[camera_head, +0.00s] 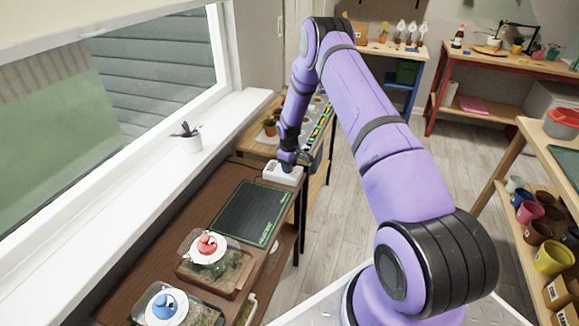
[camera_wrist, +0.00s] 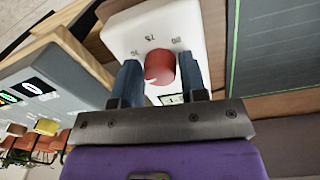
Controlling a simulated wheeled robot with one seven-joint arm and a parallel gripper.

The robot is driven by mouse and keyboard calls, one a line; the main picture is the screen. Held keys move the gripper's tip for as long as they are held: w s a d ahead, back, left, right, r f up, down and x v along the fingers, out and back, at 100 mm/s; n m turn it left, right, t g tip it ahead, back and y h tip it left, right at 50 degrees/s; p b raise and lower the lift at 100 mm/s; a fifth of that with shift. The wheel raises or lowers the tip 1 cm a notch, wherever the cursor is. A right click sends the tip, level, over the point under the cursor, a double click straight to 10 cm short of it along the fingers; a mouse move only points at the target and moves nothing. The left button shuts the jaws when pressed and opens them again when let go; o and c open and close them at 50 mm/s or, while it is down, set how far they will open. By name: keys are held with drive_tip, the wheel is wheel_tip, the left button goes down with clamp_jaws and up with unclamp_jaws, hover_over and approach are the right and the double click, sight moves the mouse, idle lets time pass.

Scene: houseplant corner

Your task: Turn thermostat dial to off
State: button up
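The white thermostat box (camera_head: 283,173) stands at the far end of the brown bench by the window. In the wrist view its white face (camera_wrist: 125,38) has a red round dial (camera_wrist: 160,67) with printed numbers around it. In the head view my gripper (camera_head: 288,162) points down onto the box, and the dial is hidden there. The dial's pointer is not clear.
A dark green cutting mat (camera_head: 247,214) lies just in front of the box. Nearer are trays with a red item (camera_head: 207,244) and a blue item (camera_head: 165,305) on white dishes. A grey panel with coloured labels (camera_wrist: 32,88) stands beside the box.

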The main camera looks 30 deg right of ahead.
drive_tip(key=shift+o, duration=1.4)
wheel_tip(320, 180, up, 11)
drive_tip(key=shift+s+a, duration=0.15)
drive_tip(key=shift+a, duration=0.05)
